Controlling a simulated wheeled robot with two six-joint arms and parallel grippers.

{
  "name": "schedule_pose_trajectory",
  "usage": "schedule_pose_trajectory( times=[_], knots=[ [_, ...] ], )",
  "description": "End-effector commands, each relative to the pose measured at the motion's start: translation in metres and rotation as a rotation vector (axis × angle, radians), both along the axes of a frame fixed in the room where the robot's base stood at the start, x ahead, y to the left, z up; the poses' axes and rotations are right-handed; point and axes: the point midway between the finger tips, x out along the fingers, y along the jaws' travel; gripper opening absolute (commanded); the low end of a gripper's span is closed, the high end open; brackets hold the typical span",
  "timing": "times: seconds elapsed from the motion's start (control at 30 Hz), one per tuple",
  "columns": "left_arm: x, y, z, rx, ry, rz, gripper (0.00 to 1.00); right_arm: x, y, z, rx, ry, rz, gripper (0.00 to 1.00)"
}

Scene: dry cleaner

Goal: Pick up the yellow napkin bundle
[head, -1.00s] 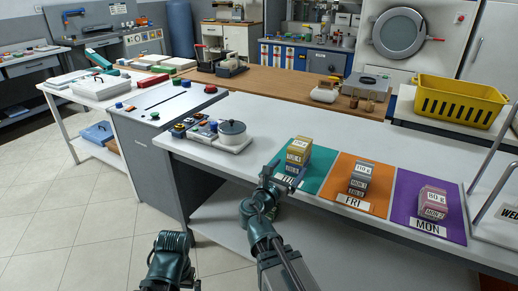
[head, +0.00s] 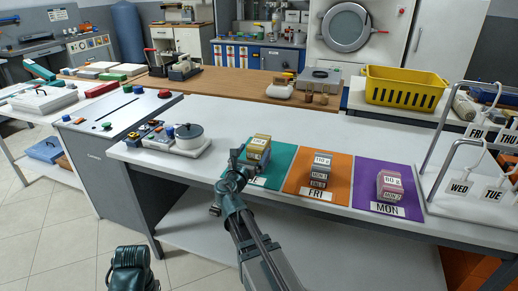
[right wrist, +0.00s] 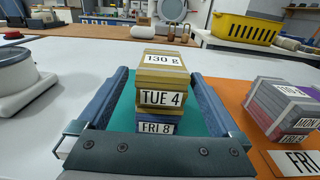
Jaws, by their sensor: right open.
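The yellow napkin bundle (head: 258,144) is a small stacked block with labels "130 g" and "TUE 4" in the right wrist view (right wrist: 164,72). It lies on top of a blue-grey bundle (right wrist: 157,125) labelled "FRI 8", over the teal mat (head: 284,158). My right gripper (head: 238,160) is open at the near left side of this stack. In the right wrist view, its two fingers (right wrist: 158,82) point forward on either side of the stack, with nothing gripped. The gripper's crossbar hides the lower front of the stack. Only part of my left arm shows at the bottom; its gripper does not.
A grey stack (head: 320,165) stands on the orange mat (head: 337,187) to the right, and a pink-grey stack (head: 390,186) on the purple mat (head: 365,168). A scale-like device (head: 187,140) stands left. A yellow basket (head: 404,88) and a tag rack (head: 445,180) are farther right.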

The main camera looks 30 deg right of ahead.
Motion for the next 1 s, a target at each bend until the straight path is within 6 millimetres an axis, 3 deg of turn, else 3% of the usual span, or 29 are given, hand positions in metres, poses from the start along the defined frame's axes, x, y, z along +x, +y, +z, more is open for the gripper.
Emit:
schedule_pose_trajectory(
  times=[0.17, 0.5, 0.73, 0.77, 1.0],
  knots=[
    [0.000, 0.000, 0.001, 0.000, 0.000, 0.000, 1.00, 0.003, -0.004, 0.001, 0.000, 0.000, -0.001, 1.00],
    [0.000, 0.000, 0.005, 0.000, 0.000, 0.000, 1.00, 0.032, -0.038, 0.005, 0.000, 0.000, -0.001, 1.00],
    [0.000, 0.000, 0.005, 0.000, 0.000, 0.000, 1.00, 0.032, -0.041, 0.005, 0.000, 0.000, 0.000, 1.00],
    [0.000, 0.000, 0.005, 0.000, 0.000, 0.000, 1.00, 0.032, -0.041, 0.005, 0.000, 0.000, 0.000, 0.98],
    [0.000, 0.000, 0.005, 0.000, 0.000, 0.000, 1.00, 0.032, -0.041, 0.005, 0.000, 0.000, 0.000, 0.55]
  ],
)
